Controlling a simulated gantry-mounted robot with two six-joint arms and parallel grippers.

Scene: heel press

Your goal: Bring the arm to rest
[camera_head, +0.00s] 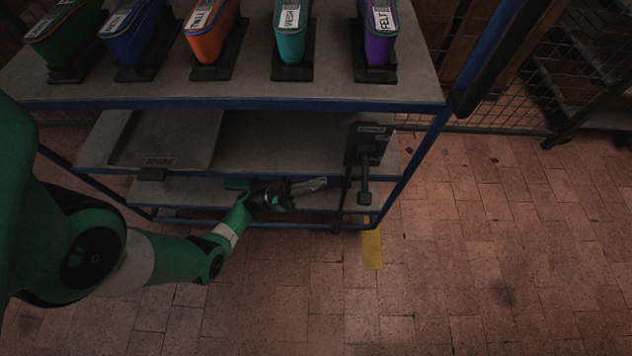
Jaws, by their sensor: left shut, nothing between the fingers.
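My left arm comes in from the left edge, green with a pale band, and reaches down to the lower part of the shelf rack (270,103). My left gripper (312,186) is at the arm's far end, at the level of the lower shelf. Its fingers are closed together with nothing between them, pointing right. A dark press-like device (366,145) with a hanging lever or post is mounted right of the gripper, apart from it. My right gripper does not show.
Several coloured bins stand on the top shelf, among them a purple one labelled FELT (381,38) and an orange one (209,38). A yellow floor strip (372,248) lies below the press. The brick floor at right is clear.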

